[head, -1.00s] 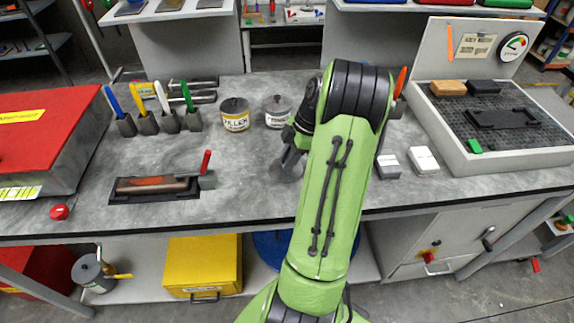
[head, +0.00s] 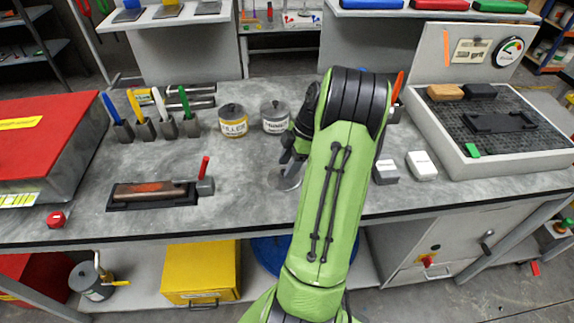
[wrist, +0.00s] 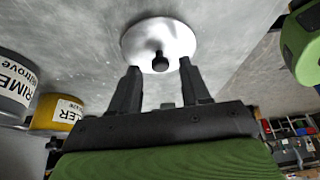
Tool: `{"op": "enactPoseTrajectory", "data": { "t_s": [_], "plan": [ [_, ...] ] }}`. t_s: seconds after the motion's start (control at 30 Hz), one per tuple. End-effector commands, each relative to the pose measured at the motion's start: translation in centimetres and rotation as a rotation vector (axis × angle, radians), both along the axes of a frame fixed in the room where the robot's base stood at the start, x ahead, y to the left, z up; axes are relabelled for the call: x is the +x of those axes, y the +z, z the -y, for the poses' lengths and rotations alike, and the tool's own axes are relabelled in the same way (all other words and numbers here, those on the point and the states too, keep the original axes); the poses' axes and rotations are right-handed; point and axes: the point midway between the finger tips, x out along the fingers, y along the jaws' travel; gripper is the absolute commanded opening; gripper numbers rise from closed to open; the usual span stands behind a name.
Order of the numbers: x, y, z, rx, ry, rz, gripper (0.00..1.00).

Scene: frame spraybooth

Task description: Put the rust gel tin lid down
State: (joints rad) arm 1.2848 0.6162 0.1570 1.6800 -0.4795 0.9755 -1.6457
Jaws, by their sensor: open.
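The lid is a pale metallic disc with a small dark knob, lying on the grey bench in the wrist view (wrist: 150,38). In the head view the lid (head: 286,181) shows as a thin disc, partly hidden by my arm. My gripper (wrist: 158,67) is open. Its two dark fingers are apart, one on each side of the knob, with a visible gap around it. In the head view my gripper (head: 292,160) is just above the lid, mostly hidden by my green arm. I cannot make out a tin labelled rust gel.
A filler tin (head: 233,126) and a primer tin (head: 275,122) stand behind my gripper. Pale blocks (head: 422,166) and a gridded sanding tray (head: 452,150) are on the right.

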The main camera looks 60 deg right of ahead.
Motion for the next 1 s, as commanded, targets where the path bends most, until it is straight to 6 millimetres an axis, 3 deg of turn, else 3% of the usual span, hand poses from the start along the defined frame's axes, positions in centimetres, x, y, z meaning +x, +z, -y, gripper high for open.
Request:
{"op": "enactPoseTrajectory", "data": {
  "t_s": [0.1, 0.3, 0.43, 0.7, 0.77, 0.83, 0.9, 1.0],
  "plan": [
    [-0.8, 3.5, 1.1, -0.006, -0.003, 0.001, 0.47],
    [-2.1, 8.2, 2.6, -0.004, -0.003, 0.0, 0.47],
    [-2.5, 9.8, 3.1, -0.002, -0.002, -0.001, 0.47],
    [-2.2, 10.3, 2.6, -0.005, -0.005, -0.008, 0.47],
    [-0.9, 11.3, 1.1, -0.016, -0.021, -0.03, 0.47],
    [1.3, 13.2, -2.4, -0.043, -0.067, -0.069, 0.47],
    [3.2, 15.4, -7.2, -0.08, -0.145, -0.107, 0.47],
    [4.1, 17.9, -14.6, -0.132, -0.285, -0.128, 0.47]
  ]
}}
